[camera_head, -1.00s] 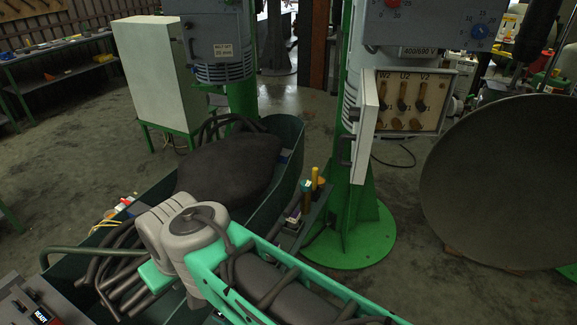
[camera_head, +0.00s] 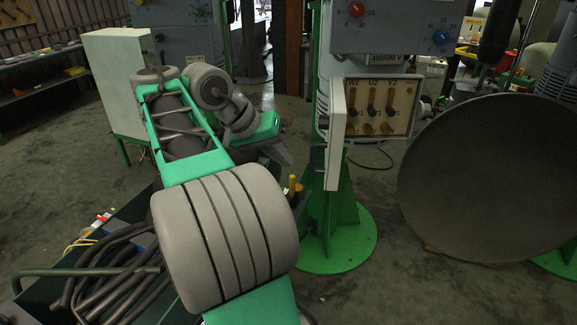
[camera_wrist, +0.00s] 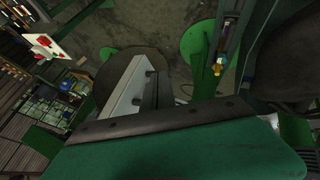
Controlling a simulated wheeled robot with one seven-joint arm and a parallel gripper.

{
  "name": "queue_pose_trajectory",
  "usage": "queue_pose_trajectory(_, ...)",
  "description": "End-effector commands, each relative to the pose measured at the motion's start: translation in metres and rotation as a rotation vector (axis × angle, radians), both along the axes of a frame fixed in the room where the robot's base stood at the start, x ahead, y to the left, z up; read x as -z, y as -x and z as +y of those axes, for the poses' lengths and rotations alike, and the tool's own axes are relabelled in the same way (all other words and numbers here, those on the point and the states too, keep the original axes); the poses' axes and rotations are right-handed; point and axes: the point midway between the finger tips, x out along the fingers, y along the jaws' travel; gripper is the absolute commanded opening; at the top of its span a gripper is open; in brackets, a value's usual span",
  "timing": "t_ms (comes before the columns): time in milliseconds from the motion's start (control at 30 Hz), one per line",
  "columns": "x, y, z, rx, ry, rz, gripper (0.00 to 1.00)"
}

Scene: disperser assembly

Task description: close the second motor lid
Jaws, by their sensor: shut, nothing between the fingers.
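The second motor's terminal box (camera_head: 378,106), marked W2 U2 V2, faces me with its brown terminals showing. Its pale lid (camera_head: 335,135) hangs open at the box's left edge, swung out towards me. My gripper (camera_head: 281,154) is shut and empty, low and left of the lid and apart from it. My arm partly hides the gripper, and its fingertips are hard to make out. In the wrist view a pale grey panel with dark fittings (camera_wrist: 128,88), seen nearly edge-on, looks like the lid.
A large grey dish (camera_head: 490,180) stands right of the motor's green stand (camera_head: 340,240). Another motor (camera_head: 188,40) and a pale cabinet (camera_head: 115,80) stand at the back left. Bare floor lies front right.

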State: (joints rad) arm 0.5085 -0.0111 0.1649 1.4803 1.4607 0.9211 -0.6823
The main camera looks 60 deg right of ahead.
Motion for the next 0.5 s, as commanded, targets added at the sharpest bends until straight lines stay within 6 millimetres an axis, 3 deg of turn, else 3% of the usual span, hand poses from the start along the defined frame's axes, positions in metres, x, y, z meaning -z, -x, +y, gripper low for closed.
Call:
queue_pose_trajectory(33, 0.021, 0.003, -0.005, 0.002, 0.001, -0.002, 0.0)
queue_pose_trajectory(333, 0.064, 0.022, -0.039, 0.001, 0.001, 0.0, 0.0)
queue_pose_trajectory(500, 0.061, 0.047, -0.051, 0.002, 0.002, -0.002, 0.0)
